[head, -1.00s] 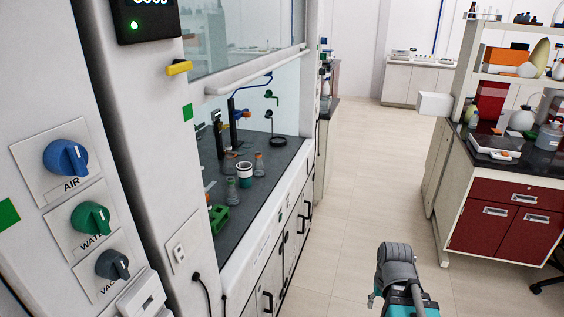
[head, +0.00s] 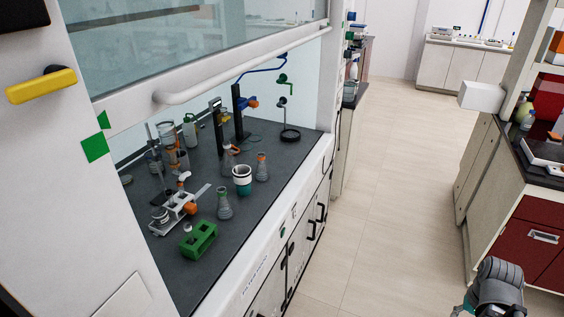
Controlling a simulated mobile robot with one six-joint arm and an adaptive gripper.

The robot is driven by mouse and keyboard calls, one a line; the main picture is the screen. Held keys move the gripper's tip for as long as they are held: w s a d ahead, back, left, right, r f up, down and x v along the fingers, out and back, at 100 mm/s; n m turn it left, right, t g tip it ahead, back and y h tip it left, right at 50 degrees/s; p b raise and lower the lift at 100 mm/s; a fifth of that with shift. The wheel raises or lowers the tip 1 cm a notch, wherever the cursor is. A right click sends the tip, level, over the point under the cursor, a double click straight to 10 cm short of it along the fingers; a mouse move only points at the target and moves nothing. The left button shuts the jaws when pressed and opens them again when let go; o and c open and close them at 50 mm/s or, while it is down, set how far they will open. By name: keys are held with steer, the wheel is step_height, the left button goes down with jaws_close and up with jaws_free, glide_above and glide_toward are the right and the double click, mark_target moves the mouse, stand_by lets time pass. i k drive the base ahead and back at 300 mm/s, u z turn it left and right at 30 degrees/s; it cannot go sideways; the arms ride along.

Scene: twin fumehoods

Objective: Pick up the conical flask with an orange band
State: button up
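A conical flask with an orange band (head: 262,168) at its neck stands upright on the dark fumehood worktop, to the right of a white cup with a dark band (head: 242,180). A second conical flask (head: 228,160) with a reddish-orange and white neck stands behind the cup. A conical flask with a green band (head: 224,204) stands nearer the front. Part of my arm shows at the bottom right, well apart from the flasks. My gripper cannot be made out.
Clamp stands (head: 239,115) rise behind. The raised sash with its white rail (head: 240,66) hangs above the opening. Floor (head: 385,210) is clear to the right; a red-drawered bench stands beyond.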

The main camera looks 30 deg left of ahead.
mark_target(262, 174)
steer(key=u, duration=0.25)
steer(key=i, duration=1.3)
steer(key=u, duration=0.8)
